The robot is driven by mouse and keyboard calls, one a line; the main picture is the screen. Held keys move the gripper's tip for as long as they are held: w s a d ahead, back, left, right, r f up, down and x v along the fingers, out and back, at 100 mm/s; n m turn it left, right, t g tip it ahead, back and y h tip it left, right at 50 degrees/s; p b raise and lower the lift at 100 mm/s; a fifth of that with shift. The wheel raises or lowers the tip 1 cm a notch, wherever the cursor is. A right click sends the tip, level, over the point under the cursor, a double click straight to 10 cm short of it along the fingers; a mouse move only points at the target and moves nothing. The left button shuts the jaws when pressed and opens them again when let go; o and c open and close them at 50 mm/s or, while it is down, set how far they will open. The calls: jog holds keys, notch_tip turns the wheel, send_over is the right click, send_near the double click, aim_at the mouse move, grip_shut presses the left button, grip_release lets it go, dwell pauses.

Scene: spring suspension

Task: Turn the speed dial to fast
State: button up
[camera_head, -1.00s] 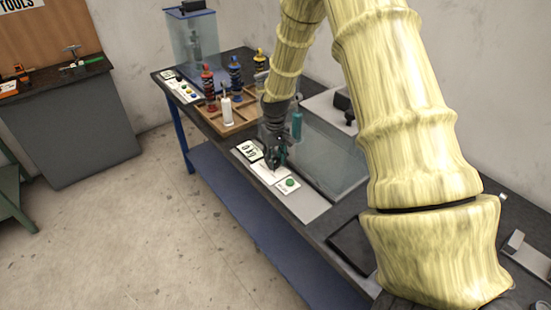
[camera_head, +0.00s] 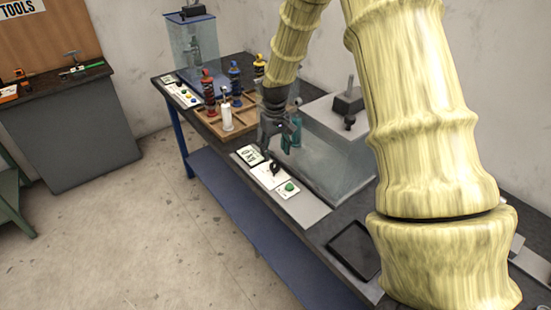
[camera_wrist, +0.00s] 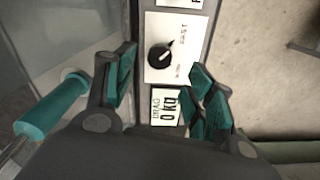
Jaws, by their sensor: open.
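The speed dial (camera_wrist: 160,56) is a black round knob with a white pointer on a white panel (camera_wrist: 152,73). In the wrist view its pointer aims up and right, toward the upper of two small labels, which looks like FAST; the lower one seems to read SLOW. In the head view the dial (camera_head: 275,168) is a small dark knob on the white plate on the bench. My gripper (camera_head: 276,150) is above and behind it, apart from it. In the wrist view my gripper (camera_wrist: 165,86) has its fingers spread with nothing between them.
A "DRAG 0 kg" display (camera_head: 250,155) and a green button (camera_head: 289,189) flank the dial. A clear tank (camera_head: 338,150) stands close behind. A wooden tray (camera_head: 238,124) with several shock absorbers is farther along the bench. The bench's front edge is near the panel.

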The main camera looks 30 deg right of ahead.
aim_at(275, 165)
jog(key=shift+r, duration=2.75)
jog(key=shift+r, duration=0.1)
